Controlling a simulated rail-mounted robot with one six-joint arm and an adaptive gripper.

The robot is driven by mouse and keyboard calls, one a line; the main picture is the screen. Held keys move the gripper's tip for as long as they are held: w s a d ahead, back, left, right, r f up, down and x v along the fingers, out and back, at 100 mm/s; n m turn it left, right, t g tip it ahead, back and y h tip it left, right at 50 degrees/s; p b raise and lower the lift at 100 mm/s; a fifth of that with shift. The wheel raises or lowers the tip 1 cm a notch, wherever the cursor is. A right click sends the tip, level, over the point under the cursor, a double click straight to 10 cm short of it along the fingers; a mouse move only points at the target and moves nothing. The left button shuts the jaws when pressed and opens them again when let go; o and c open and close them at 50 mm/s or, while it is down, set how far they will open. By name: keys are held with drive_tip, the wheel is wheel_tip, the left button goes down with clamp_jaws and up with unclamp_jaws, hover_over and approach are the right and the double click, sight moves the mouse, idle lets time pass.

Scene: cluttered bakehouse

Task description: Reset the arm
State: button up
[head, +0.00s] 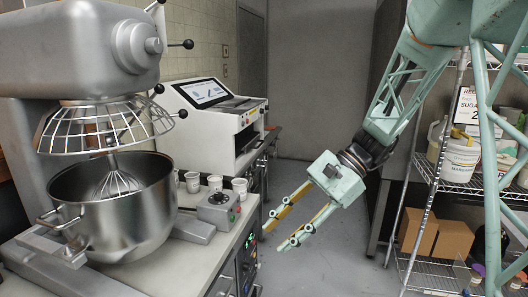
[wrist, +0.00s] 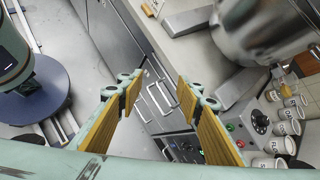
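My gripper (head: 286,232) hangs at the end of my pale green arm, over the aisle to the right of the counter in the head view. Its two yellow-padded fingers are spread apart with nothing between them. In the wrist view my gripper (wrist: 156,98) also shows open and empty, with cabinet fronts and the floor seen past the fingers. The fingertips appear apart from the counter and its front. My arm reaches in from the upper right, bent down towards the lower left.
A steel mixer with bowl (head: 115,215) stands on the counter (head: 175,272) at left. Paper cups (head: 240,188), a control box (head: 218,208) and a white machine with screen (head: 212,120) are behind. A wire shelf (head: 465,188) stands right. The aisle floor (head: 318,190) is clear.

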drive_tip(key=s+d+r+n+t+h, duration=0.2)
drive_tip(key=s+d+r+n+h, duration=0.1)
drive_tip(key=s, duration=0.7)
drive_tip(key=s+d+r+n+t+h, duration=0.2)
drive_tip(key=s+d+r+n+h, duration=0.1)
drive_tip(key=s+d, duration=0.5)
drive_tip(key=s+d+r+n+t+h, duration=0.2)
drive_tip(key=s+d+r+n+h, duration=0.1)
drive_tip(key=s, duration=1.1)
drive_tip(key=shift+s+d+r+n, duration=0.25)
drive_tip(key=shift+d+r+n, duration=0.35)
drive_tip(key=shift+d+r, duration=0.75)
drive_tip(key=shift+c, duration=0.3)
idle(0.3)
